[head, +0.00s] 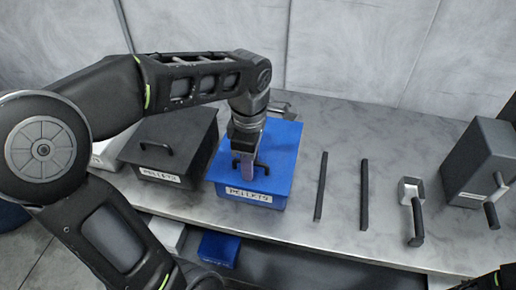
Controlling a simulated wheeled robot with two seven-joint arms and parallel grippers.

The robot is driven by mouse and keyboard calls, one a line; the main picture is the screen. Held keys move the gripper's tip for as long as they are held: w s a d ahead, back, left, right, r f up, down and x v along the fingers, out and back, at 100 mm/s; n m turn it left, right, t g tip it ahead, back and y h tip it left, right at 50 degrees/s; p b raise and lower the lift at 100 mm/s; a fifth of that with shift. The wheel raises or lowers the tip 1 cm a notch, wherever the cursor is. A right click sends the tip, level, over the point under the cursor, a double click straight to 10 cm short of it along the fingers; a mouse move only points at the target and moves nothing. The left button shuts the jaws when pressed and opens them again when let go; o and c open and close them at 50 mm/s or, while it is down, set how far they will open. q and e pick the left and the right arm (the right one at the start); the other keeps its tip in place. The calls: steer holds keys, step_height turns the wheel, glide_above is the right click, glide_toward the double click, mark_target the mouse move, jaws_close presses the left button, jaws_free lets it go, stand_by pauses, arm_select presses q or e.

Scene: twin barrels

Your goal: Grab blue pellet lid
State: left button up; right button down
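The blue pellet lid (276,144) sits on a blue box with a white label reading PELLETS (248,195), on the grey marble counter. A dark handle (262,169) stands up from the lid. My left gripper (247,172) points down over the lid at the handle. Its fingers overlap the handle in the head view, and I cannot tell whether they are closed on it. My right gripper does not show clearly.
A black lidded box (170,145) with a label stands left of the blue one. Two dark bars (321,187), a scoop-like tool (412,210) and a grey box (478,165) lie to the right. A wall rises behind the counter. A blue item (218,248) is below.

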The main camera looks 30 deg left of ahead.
arm_select(q)
steer(key=shift+c, duration=0.3)
jaws_close()
stand_by(1.2)
